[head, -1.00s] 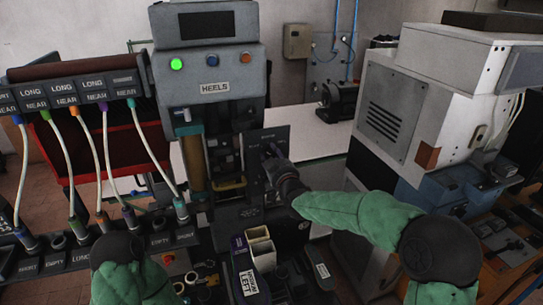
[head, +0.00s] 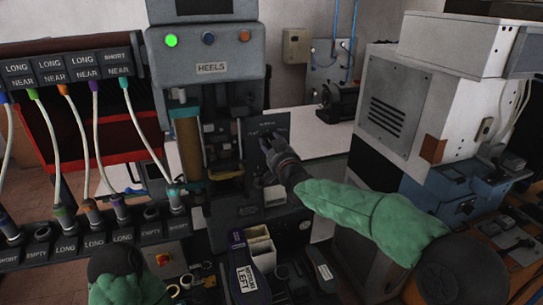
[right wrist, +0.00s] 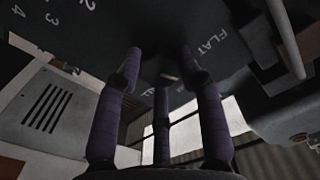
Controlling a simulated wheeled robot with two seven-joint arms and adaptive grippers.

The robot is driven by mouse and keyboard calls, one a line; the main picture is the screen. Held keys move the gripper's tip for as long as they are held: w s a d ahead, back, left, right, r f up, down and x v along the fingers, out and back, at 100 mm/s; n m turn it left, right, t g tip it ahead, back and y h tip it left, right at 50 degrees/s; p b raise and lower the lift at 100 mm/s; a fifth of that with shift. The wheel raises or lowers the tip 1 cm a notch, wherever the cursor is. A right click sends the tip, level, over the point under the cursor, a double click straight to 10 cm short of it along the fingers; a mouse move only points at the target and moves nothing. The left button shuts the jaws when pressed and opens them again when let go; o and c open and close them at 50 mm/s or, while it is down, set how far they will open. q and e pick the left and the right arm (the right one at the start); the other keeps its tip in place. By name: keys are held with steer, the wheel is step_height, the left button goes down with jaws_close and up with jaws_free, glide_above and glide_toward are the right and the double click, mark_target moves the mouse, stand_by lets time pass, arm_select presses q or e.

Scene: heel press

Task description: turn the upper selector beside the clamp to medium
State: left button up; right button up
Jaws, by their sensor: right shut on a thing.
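The dark selector panel (head: 282,126) is beside the press's clamp area (head: 222,160) in the head view. My right gripper (head: 267,143) reaches it from the right and covers the upper selector. In the right wrist view my right gripper (right wrist: 165,82) has its dark fingers closed around the selector knob (right wrist: 168,77), which is mostly hidden in shadow. The word FLAT shows right of the fingers, and numbers show at upper left. I cannot read which setting the knob points to. My left gripper is out of view; only part of my left arm shows at lower left.
The press (head: 205,62) has a lit green button. A rack of labelled cables (head: 75,70) stands left. A large white machine (head: 410,100) stands right of my right arm.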

steer(key=m+b, duration=0.1)
steer(key=m, duration=0.1)
steer(key=m+b, duration=0.2)
steer(key=shift+d+r+b, duration=0.15)
steer(key=shift+r+b, duration=0.15)
steer(key=shift+r, duration=0.1)
steer(key=shift+r+m, duration=0.1)
steer(key=shift+m, duration=0.2)
steer(key=shift+d+r, duration=0.1)
steer(key=shift+r, duration=0.05)
steer(key=o, duration=1)
steer(key=shift+o, duration=0.6)
steer(key=shift+w, duration=0.1)
steer(key=shift+f, duration=0.3)
steer(key=shift+f+b, duration=0.15)
steer(key=shift+b, duration=0.15)
steer(key=v, duration=1.2)
